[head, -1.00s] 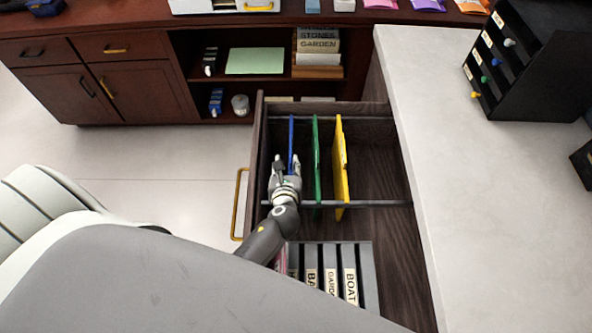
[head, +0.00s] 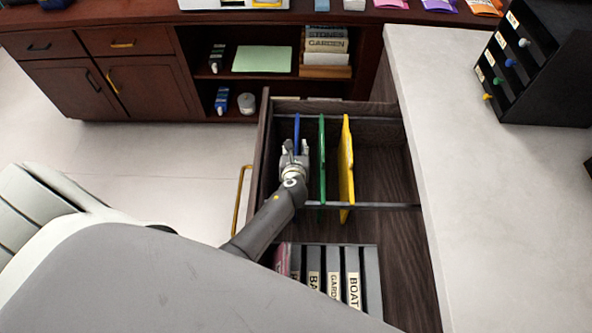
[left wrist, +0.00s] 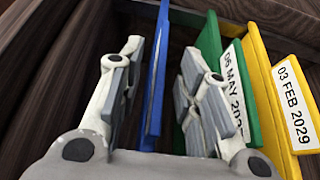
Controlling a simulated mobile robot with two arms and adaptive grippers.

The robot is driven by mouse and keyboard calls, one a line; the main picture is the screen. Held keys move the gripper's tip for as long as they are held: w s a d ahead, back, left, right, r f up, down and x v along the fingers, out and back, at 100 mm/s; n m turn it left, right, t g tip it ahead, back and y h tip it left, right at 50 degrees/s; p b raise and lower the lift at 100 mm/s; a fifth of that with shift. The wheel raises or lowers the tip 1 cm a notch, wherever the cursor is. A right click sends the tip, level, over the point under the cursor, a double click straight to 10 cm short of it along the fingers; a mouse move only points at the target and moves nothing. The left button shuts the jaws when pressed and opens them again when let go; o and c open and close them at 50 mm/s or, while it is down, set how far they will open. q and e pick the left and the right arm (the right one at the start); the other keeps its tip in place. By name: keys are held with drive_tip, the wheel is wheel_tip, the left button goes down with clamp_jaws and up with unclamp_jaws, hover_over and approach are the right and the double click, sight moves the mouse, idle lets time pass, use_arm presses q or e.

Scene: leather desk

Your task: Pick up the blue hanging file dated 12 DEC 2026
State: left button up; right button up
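A blue hanging file (head: 297,128) hangs on rails in the open drawer, left of a green file (head: 322,150) and a yellow file (head: 346,160). My left gripper (head: 295,147) is over its near part. In the left wrist view my left gripper (left wrist: 163,62) is open, with the blue file (left wrist: 154,85) between its two fingers; a gap shows on both sides. No date shows on the blue file. My right gripper is out of view.
The drawer's left wall (head: 262,150) is close to my left gripper. Labelled grey boxes (head: 353,275) stand in the drawer's near part. A pale worktop (head: 440,170) lies to the right with a black organizer (head: 540,65). The drawer floor right of the yellow file is bare.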

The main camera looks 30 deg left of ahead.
use_arm(q)
drive_tip(key=shift+w+a+f, duration=0.15)
drive_tip(key=shift+w, duration=0.1)
drive_tip(key=shift+c, duration=0.2)
clamp_jaws()
drive_tip(key=shift+r, duration=0.2)
